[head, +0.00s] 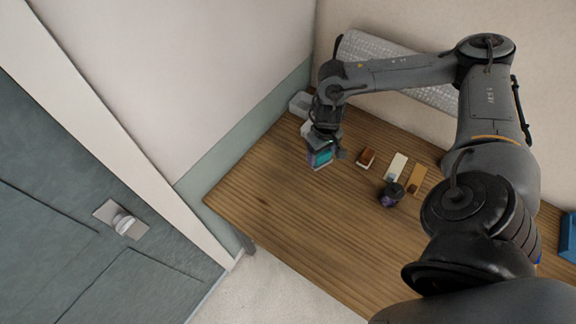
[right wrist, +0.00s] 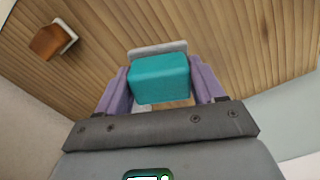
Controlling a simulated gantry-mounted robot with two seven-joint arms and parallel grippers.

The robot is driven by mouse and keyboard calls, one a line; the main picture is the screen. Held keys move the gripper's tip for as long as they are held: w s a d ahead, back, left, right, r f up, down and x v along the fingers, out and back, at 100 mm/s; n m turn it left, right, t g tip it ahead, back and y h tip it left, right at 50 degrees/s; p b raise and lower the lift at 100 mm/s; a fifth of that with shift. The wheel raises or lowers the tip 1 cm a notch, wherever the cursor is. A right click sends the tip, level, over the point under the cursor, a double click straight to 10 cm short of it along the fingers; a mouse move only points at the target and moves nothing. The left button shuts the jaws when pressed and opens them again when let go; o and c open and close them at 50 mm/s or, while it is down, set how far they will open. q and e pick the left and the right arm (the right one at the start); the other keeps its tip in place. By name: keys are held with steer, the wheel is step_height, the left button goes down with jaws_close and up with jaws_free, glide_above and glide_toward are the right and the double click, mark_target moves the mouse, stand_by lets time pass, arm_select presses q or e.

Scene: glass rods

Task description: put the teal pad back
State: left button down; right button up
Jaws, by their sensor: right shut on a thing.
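The teal pad (head: 320,157) is a small rounded block. My right gripper (head: 322,153) is shut on it, and the purple fingers sit on either side of the pad (right wrist: 160,79) in the right wrist view. A white plate (right wrist: 157,47) shows just past the pad there, and a pale edge shows under the pad in the head view. I cannot tell whether the pad touches the plate. My left gripper is not in view.
A brown block on a white base (head: 366,157), a white card (head: 398,166), a tan card (head: 418,178) and a dark purplish object (head: 390,194) stand to the right. Grey-white boxes (head: 299,104) are behind. The wooden table (head: 270,195) is clear at front left.

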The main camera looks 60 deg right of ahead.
steer(key=w+f, duration=0.2)
steer(key=w, duration=0.1)
steer(key=w+a+f, duration=0.1)
steer(key=w+f, duration=0.1)
steer(key=w, duration=0.2)
steer(key=w+f, duration=0.2)
steer(key=w, duration=0.1)
steer(key=shift+w+a+f, duration=0.2)
steer(key=shift+w+a, duration=0.05)
steer(key=shift+a, duration=0.05)
steer(key=shift+f+p, duration=0.3)
steer(key=shift+f, duration=1.7)
steer(key=o, duration=1.1)
steer(key=shift+f, duration=0.1)
